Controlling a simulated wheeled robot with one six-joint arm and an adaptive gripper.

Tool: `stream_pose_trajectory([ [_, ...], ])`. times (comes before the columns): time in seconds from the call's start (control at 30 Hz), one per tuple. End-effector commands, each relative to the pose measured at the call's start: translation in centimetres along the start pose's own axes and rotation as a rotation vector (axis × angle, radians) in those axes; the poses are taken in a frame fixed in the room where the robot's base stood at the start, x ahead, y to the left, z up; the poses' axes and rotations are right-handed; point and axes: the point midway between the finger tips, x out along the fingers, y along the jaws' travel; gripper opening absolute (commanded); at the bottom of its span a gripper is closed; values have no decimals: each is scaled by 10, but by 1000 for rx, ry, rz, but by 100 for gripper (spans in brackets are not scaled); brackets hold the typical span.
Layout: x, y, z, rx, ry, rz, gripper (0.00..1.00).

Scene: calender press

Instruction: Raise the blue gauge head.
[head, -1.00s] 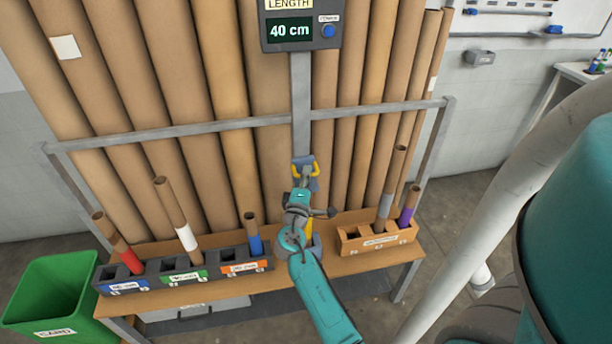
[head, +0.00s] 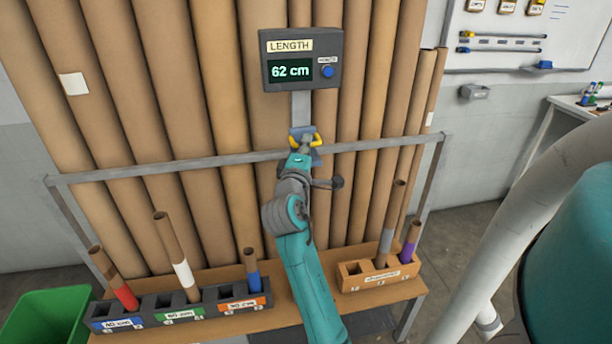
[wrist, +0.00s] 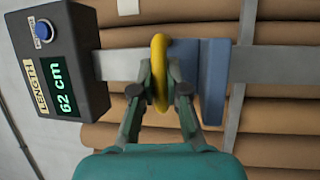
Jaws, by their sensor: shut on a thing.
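The blue gauge head (head: 303,133) sits on an upright grey metal bar (head: 300,105) and carries a yellow handle (head: 317,139). In the wrist view the blue head (wrist: 212,80) shows beside the yellow handle (wrist: 160,72). My gripper (head: 303,145) is shut on the handle; its fingers (wrist: 160,88) close around it in the wrist view. A grey length display (head: 300,60) above the head reads 62 cm. The same display (wrist: 60,60) is at the left of the wrist view.
A grey rail (head: 200,161) crosses in front of tall cardboard tubes (head: 160,100). Below, a wooden bench (head: 330,312) bears a dark holder (head: 180,305) and a wooden holder (head: 375,275) with short banded tubes. A green bin (head: 50,315) stands lower left.

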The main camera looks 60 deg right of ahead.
Motion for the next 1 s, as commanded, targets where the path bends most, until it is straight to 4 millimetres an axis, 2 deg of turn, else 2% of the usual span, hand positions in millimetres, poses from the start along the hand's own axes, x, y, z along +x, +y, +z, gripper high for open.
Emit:
stream_pose_trajectory([
  [0.03,2,18,-1,7,0,8,0],
  [0.1,5,34,-3,6,0,7,0],
  [0.3,10,67,-5,2,0,5,0],
  [0.5,13,81,-6,1,0,2,0],
  [0.9,14,86,-6,3,1,9,0],
  [0.93,14,87,-7,3,2,10,15],
  [0.97,14,87,-6,3,1,10,23],
  [1.0,14,87,-6,3,1,10,25],
])
